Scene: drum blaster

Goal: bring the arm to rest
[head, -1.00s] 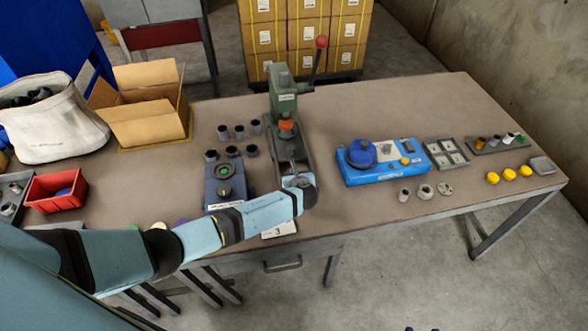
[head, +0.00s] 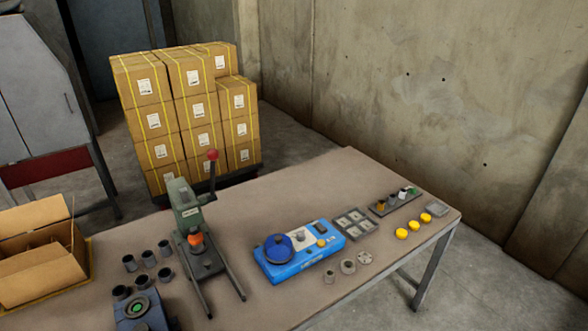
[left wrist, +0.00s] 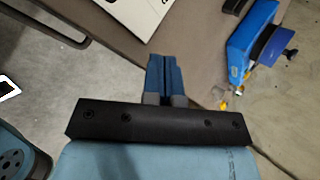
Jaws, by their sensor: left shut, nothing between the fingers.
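My left gripper (left wrist: 164,76) shows in the left wrist view with its two blue fingers together and nothing between them. It hangs near the table's front edge, with grey floor at the left of that picture. The blue machine (left wrist: 248,42) is ahead and to the right of the fingers, apart from them. My left arm and gripper do not show in the head view now. My right gripper shows in neither view.
The workbench (head: 300,205) holds a green lever press (head: 184,205), a blue machine (head: 300,250), several dark cups (head: 147,259), yellow caps (head: 401,234) and an open cardboard box (head: 40,262). Stacked cartons (head: 185,110) stand behind it. The floor at the right is clear.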

